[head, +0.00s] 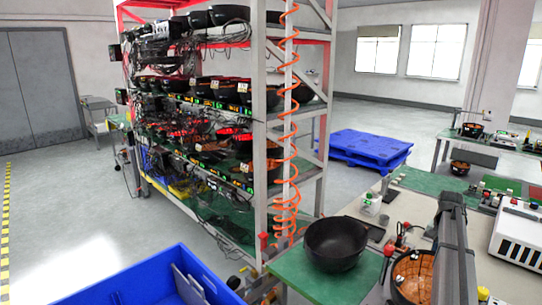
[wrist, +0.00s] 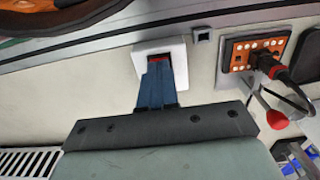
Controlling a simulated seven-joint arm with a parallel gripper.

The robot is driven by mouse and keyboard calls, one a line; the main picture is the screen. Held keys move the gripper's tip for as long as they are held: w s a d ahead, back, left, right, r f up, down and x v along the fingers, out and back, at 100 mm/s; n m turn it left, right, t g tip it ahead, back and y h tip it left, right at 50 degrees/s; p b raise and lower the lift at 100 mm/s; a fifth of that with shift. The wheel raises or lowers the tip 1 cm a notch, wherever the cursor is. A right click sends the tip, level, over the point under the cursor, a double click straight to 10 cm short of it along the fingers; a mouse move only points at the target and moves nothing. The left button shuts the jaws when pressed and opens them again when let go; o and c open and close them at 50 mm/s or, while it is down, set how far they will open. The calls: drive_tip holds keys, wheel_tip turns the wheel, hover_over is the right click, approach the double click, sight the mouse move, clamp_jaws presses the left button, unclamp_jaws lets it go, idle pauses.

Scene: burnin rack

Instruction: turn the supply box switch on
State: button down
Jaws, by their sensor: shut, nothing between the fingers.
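In the wrist view, a switch (wrist: 181,58) with a white square frame sits on a pale surface; a bit of red shows inside it. My gripper (wrist: 160,62) has its blue fingers shut together with nothing between them. The fingertips are right at the switch and cover most of its middle. I cannot tell whether they touch it or which way it is tipped. In the head view, a white vented box (head: 517,238), apparently the supply box, stands on the bench at the right edge. My gripper and the switch cannot be made out there.
In the wrist view, an orange socket panel (wrist: 240,48) with a black plug and cable (wrist: 268,64) lies right of the switch. In the head view, a black bowl (head: 336,242) stands on the green mat, and an orange-lined bowl (head: 412,272) is close to my arm.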

drive_tip(key=shift+f, duration=0.4)
drive_tip(key=shift+r, duration=0.1)
idle(0.3)
drive_tip(key=shift+r, duration=3.45)
